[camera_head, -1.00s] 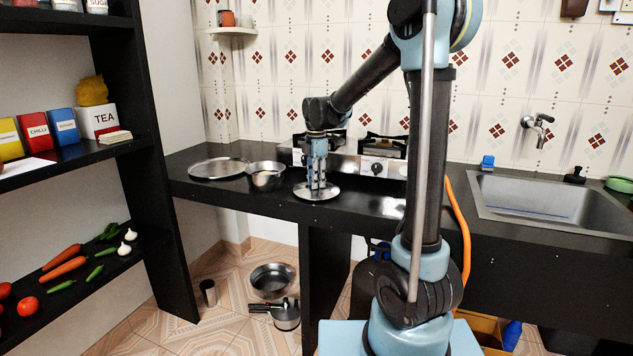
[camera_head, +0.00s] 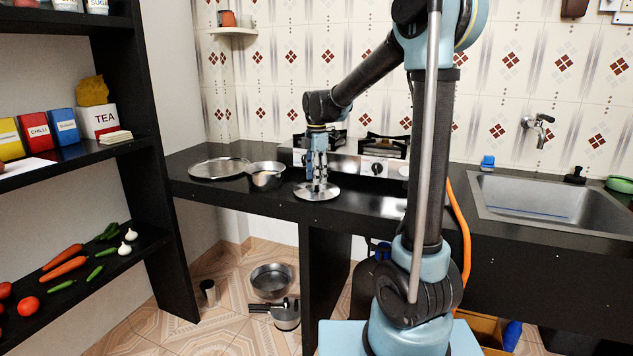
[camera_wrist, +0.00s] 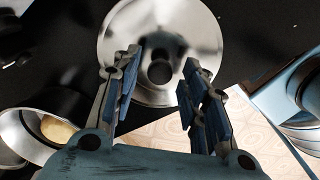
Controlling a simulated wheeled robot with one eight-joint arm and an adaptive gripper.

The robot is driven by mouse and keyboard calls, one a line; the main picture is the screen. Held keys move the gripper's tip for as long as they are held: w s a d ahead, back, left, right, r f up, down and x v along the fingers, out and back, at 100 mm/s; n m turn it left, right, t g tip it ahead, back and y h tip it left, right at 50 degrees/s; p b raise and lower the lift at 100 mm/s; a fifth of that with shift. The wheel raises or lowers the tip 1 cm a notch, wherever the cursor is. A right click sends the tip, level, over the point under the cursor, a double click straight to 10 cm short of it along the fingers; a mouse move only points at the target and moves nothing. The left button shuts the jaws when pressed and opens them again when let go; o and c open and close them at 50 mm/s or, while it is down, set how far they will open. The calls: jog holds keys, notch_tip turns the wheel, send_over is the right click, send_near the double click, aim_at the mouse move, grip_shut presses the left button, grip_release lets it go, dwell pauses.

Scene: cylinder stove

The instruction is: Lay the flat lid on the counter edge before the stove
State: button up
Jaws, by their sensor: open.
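The flat lid (camera_head: 318,193) is a round shiny metal disc lying flat on the black counter near its front edge, before the stove (camera_head: 372,160). It also shows in the wrist view (camera_wrist: 200,40), with a dark round knob near its middle. My gripper (camera_head: 317,181) points down just above the lid. In the wrist view my gripper (camera_wrist: 160,72) has its fingers spread apart, with the knob in the gap between them and nothing clasped. Whether the fingertips touch the lid is hard to tell.
A steel pot (camera_head: 266,177) stands left of the lid, beside a large round plate (camera_head: 218,168). The sink (camera_head: 555,200) is to the right. The counter between lid and sink is mostly clear. Pans (camera_head: 272,281) lie on the floor below.

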notch_tip(320, 180, up, 10)
jog(key=s+d+f+m, duration=0.2)
jog(key=s+d+m, duration=0.4)
jog(key=s+d, duration=0.3)
jog(key=s+d+f+m+t, duration=0.1)
jog(key=s+d+f+m, duration=0.5)
jog(key=s, duration=0.5)
jog(key=s+d+f+m+t, duration=0.1)
jog(key=s+d+f+m, duration=0.5)
jog(key=s+f+m, duration=0.4)
notch_tip(320, 180, down, 3)
jog(key=shift+s+d+r+m, duration=0.1)
jog(key=shift+s+d+m, duration=0.25)
jog(key=shift+s, duration=0.5)
jog(key=shift+a, duration=0.1)
